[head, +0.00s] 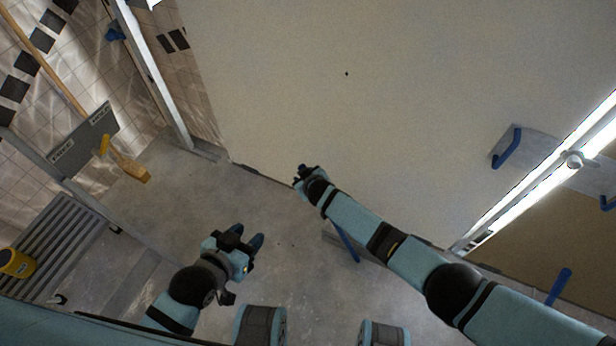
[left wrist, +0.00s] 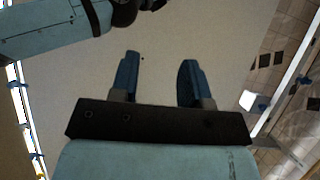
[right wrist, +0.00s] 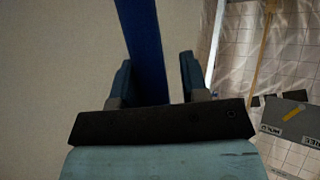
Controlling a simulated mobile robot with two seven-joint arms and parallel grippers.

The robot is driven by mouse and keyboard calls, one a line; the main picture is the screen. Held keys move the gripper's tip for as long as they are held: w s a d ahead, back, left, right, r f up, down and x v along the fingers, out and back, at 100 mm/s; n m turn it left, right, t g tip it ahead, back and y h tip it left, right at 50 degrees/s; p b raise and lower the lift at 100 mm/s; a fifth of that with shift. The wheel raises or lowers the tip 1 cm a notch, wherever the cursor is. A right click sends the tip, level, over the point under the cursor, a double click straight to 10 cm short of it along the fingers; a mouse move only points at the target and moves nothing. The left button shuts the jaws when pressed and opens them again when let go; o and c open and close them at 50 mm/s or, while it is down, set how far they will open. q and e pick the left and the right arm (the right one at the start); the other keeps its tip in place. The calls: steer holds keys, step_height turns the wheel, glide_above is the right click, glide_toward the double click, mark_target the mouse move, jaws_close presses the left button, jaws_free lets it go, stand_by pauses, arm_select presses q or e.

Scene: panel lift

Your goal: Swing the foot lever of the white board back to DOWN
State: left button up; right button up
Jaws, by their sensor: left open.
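The white board (head: 400,90) fills the middle of the head view. A blue lever (head: 346,243) shows at its lower edge, partly behind my right arm; I take it for the foot lever. My left gripper (head: 258,241) is open and empty over the floor, left of that lever; its spread fingers (left wrist: 160,80) show in the left wrist view. My right gripper (head: 302,173) is in front of the board's lower part. In the right wrist view, a blue bar (right wrist: 143,40) runs between its spread fingers (right wrist: 156,80); a gap shows on the bar's right. I cannot tell whether they touch.
A blue handle (head: 507,148) stands at right, near a bright light tube (head: 545,180). A yellow brush (head: 130,168) and a grey sign plate (head: 84,140) are at left. A floor grate (head: 50,245) and yellow container (head: 16,263) lie lower left. Bare concrete floor (head: 190,215) is open between.

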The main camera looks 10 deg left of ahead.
steer(key=shift+o, duration=0.9)
steer(key=shift+a+f, duration=0.1)
steer(key=shift+a, duration=0.1)
arm_select(q)
steer(key=shift+a+f, duration=0.1)
steer(key=shift+a, duration=0.15)
arm_select(e)
steer(key=shift+d, duration=0.15)
steer(key=shift+s+d+r, duration=0.1)
steer(key=shift+d+r, duration=0.05)
steer(key=shift+r, duration=0.05)
arm_select(q)
steer(key=shift+s+a+r+g+p, duration=0.15)
steer(key=shift+r+g+p, duration=0.45)
steer(key=shift+p, duration=2.2)
arm_select(e)
steer(key=v, duration=1.3)
arm_select(q)
steer(key=shift+r+t, duration=0.3)
steer(key=shift+r, duration=0.1)
arm_select(e)
steer(key=shift+s+r, duration=0.15)
steer(key=shift+s, duration=0.1)
